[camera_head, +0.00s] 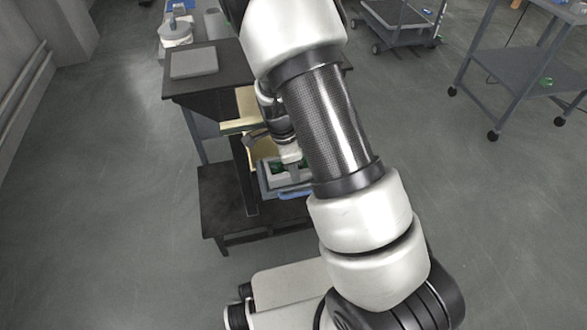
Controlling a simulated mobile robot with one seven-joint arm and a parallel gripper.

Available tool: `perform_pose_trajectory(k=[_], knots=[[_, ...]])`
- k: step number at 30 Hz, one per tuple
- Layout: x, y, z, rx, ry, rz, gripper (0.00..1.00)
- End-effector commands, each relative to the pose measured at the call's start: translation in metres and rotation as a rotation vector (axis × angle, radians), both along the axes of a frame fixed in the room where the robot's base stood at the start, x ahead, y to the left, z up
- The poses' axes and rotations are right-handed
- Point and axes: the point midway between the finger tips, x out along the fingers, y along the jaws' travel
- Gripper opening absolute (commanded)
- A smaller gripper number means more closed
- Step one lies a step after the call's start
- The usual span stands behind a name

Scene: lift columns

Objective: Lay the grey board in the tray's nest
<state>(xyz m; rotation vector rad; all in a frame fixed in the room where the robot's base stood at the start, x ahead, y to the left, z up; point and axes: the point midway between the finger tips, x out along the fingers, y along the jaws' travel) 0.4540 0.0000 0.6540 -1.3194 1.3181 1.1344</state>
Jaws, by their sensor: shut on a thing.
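The tray (268,190), grey-blue with a blue front edge, sits at the lower part of the dark stand, left of my forearm. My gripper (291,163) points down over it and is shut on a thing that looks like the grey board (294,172). Something green shows in or behind the tray beside the gripper. My arm hides the tray's right part. The nest and any gap between board and tray are too small to make out.
The black stand (232,205) has a low shelf, an upright post and yellowish panels close around my gripper. A grey flat box (194,62) lies on its top. Carts stand at the upper right. The floor between is clear.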

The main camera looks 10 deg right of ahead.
Motion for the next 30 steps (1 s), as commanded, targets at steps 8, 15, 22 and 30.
perform_pose_trajectory(k=[8,15,22,30], knots=[[0.0004,-0.0002,0.0006,0.000,-0.001,0.000,0.00],[0.0003,-0.0002,-0.0033,0.000,0.000,0.001,0.00],[0.0004,-0.0003,-0.0053,0.000,-0.001,0.002,0.00],[0.0002,-0.0004,-0.0054,0.000,0.000,0.001,0.27]])
